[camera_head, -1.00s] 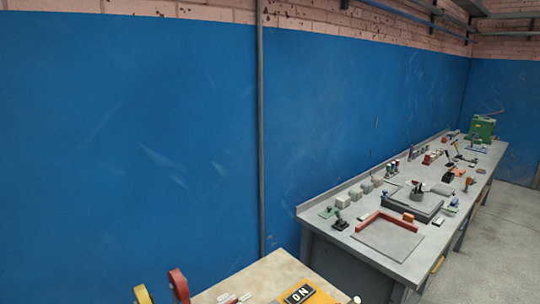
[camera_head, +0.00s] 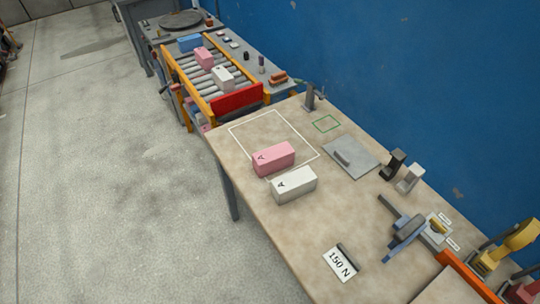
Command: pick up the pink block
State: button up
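A pink block (camera_head: 273,159) marked "A" lies on the tan workbench (camera_head: 300,238). It sits at the lower edge of a white outlined square (camera_head: 262,127) and partly inside it. A white block (camera_head: 293,184), also marked "A", lies just below it, close beside it. A second pink block (camera_head: 203,58) rests on the roller conveyor farther back. My gripper does not show in the head view.
The roller conveyor (camera_head: 188,78) with orange rails also carries a blue block (camera_head: 190,42) and a white block (camera_head: 223,77). A red end stop (camera_head: 238,98) faces the workbench. A grey plate (camera_head: 351,157) and a clamp tool (camera_head: 405,237) lie on the bench. Open floor (camera_head: 90,170) is at left.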

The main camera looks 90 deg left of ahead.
aim_at(271, 160)
jog(key=u, duration=3)
jog(key=i+j+u, duration=0.1)
jog(key=i+j, duration=0.15)
jog(key=i, duration=0.2)
jog(key=i+j+u, duration=0.15)
jog(key=i, duration=0.35)
jog(key=i+j+u, duration=0.1)
jog(key=i+j, duration=0.15)
jog(key=i, duration=0.2)
